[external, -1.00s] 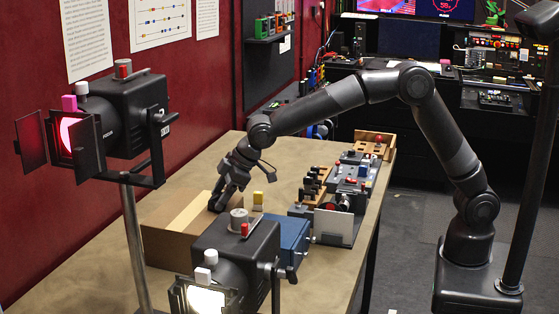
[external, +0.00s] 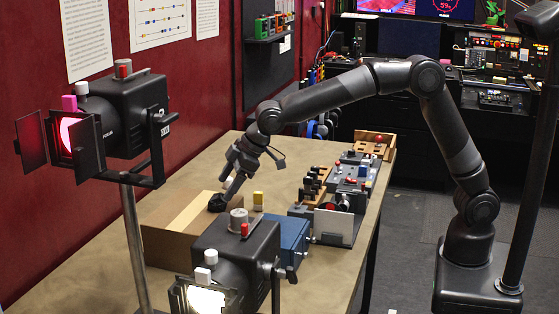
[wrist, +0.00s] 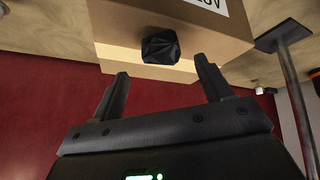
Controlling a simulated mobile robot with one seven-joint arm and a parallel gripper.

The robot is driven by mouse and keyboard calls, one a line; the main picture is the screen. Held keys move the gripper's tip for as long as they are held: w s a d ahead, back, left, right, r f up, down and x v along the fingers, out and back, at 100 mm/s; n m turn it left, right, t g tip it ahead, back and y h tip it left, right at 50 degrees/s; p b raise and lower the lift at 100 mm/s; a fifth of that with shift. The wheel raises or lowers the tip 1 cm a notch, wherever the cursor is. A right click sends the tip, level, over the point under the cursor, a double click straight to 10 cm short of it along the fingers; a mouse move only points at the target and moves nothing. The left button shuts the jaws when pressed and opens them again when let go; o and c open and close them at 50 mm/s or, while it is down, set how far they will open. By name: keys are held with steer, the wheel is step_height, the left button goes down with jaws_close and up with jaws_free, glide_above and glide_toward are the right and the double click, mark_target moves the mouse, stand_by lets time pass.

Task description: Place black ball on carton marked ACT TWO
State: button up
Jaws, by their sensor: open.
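The black ball (external: 217,202), a dark faceted lump, rests on top of the brown cardboard carton (external: 178,250) near its right edge. In the wrist view the ball (wrist: 160,47) sits on the carton (wrist: 183,48), whose white label is cut off by the frame edge and cannot be read in full. My gripper (external: 228,186) is just above the ball, tilted down toward it. In the wrist view my gripper (wrist: 164,80) is open, with the ball beyond the fingertips and clear space between. Nothing is held.
A blue box (external: 293,236) and a control panel (external: 362,172) lie farther right on the table. Two stage lamps (external: 115,115) (external: 238,260) stand in front. The near left tabletop (external: 75,270) is bare.

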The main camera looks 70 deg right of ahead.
steer(key=v, duration=0.7)
steer(key=shift+s+r, duration=0.25)
steer(key=s+d+r+m+h, duration=0.1)
steer(key=s+d+r+m, duration=0.1)
steer(key=s+d, duration=0.7)
steer(key=s+d+r+m, duration=0.2)
steer(key=s+d, duration=0.6)
steer(key=s, duration=0.2)
steer(key=s+d+f+m, duration=0.1)
steer(key=s+d+f, duration=0.2)
steer(key=s, duration=0.6)
steer(key=s+d+f+m+h, duration=0.1)
steer(key=s+d+f, duration=0.3)
steer(key=s, duration=0.6)
steer(key=shift+d+f+m, duration=0.2)
steer(key=shift+f+m, duration=0.05)
steer(key=shift+m, duration=0.25)
